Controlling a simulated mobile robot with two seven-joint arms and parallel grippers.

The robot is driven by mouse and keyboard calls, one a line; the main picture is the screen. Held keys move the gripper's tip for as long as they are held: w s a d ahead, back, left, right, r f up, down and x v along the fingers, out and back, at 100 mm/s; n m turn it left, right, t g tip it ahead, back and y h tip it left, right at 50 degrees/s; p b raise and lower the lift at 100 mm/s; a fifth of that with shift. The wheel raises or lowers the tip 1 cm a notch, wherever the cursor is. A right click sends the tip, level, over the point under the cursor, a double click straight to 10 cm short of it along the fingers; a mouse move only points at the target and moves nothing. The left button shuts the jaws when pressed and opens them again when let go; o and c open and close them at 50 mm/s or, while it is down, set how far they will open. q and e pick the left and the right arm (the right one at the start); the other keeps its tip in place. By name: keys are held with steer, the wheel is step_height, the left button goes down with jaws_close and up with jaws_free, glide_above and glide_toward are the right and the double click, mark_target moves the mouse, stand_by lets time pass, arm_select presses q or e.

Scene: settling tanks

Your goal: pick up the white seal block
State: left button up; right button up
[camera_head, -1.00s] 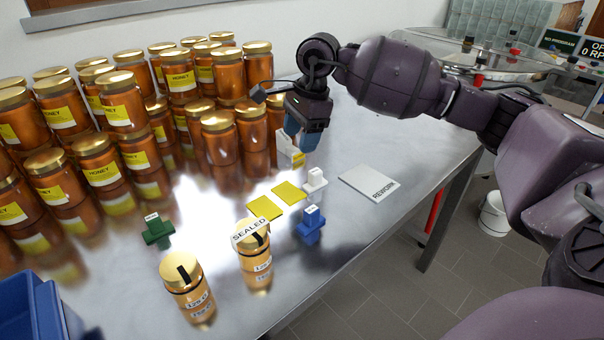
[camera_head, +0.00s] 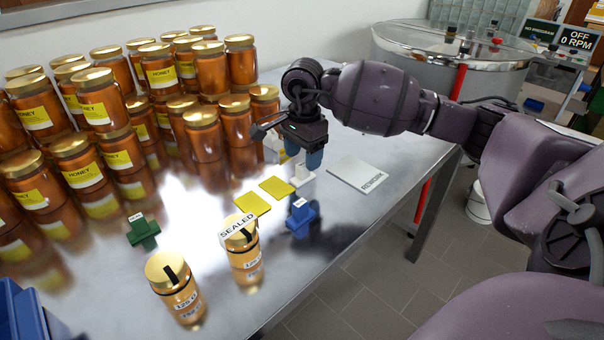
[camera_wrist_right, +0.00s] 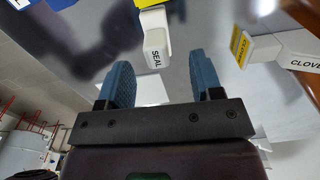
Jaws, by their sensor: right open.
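The white seal block (camera_head: 302,177) stands on the metal table beside the yellow squares, its top partly hidden by my right gripper (camera_head: 304,158). In the right wrist view the block (camera_wrist_right: 156,48) shows its SEAL label just beyond my fingertips, roughly in line with the gap between them. The right gripper (camera_wrist_right: 162,78) has its blue fingers apart with nothing between them. In the head view it points down over the block. I cannot tell whether a finger touches the block. My left gripper does not show.
A white-and-yellow block, labelled CLOVE in the wrist view (camera_wrist_right: 285,48), stands close by. A blue block (camera_head: 301,220), yellow squares (camera_head: 252,204), a white REWORK plate (camera_head: 357,172), and a green block (camera_head: 143,232) lie around. Stacked honey jars (camera_head: 205,140) crowd the left; two jars stand in front.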

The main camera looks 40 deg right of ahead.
mark_target(303, 164)
step_height(303, 164, down, 5)
steer(key=shift+s+a+r+b, duration=0.15)
steer(key=shift+r+b, duration=0.05)
steer(key=shift+b, duration=0.1)
steer(key=shift+r, duration=0.1)
steer(key=shift+c, duration=0.4)
steer(key=c, duration=0.9)
